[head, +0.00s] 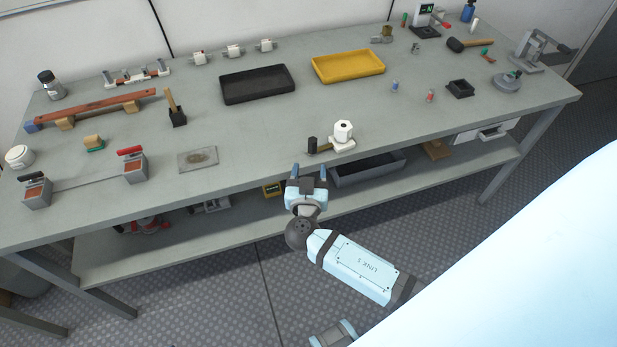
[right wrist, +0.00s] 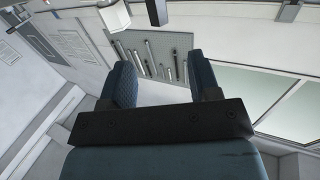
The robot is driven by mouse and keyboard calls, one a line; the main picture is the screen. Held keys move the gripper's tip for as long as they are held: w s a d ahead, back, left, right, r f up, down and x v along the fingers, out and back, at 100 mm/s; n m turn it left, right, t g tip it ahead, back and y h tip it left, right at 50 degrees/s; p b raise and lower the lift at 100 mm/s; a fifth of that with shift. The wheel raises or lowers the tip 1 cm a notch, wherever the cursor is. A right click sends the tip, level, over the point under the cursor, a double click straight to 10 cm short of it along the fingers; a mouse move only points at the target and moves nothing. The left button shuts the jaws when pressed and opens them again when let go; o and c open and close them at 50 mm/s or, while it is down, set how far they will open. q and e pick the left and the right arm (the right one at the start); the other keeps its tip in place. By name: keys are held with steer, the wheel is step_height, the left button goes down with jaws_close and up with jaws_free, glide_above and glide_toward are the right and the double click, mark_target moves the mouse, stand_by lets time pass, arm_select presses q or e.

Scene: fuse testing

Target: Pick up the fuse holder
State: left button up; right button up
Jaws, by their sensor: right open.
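A white piece with a hexagonal top and a dark hole (head: 343,131), which looks like the fuse holder, stands upright on a white base near the front edge of the workbench. My right gripper (head: 309,171) is open and empty, just in front of the bench edge and left of this piece, apart from it. In the right wrist view its two fingers (right wrist: 158,82) are spread with nothing between them. My left gripper is not in view.
A black tray (head: 257,84) and a yellow tray (head: 348,67) lie farther back on the workbench (head: 225,125). A lower shelf holds a grey bin (head: 368,172). The bench between trays and hammer is clear.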

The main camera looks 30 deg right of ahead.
mark_target(312, 144)
steer(key=p+x, duration=0.2)
steer(key=x, duration=0.9)
steer(key=shift+w+d, duration=0.2)
jaws_close()
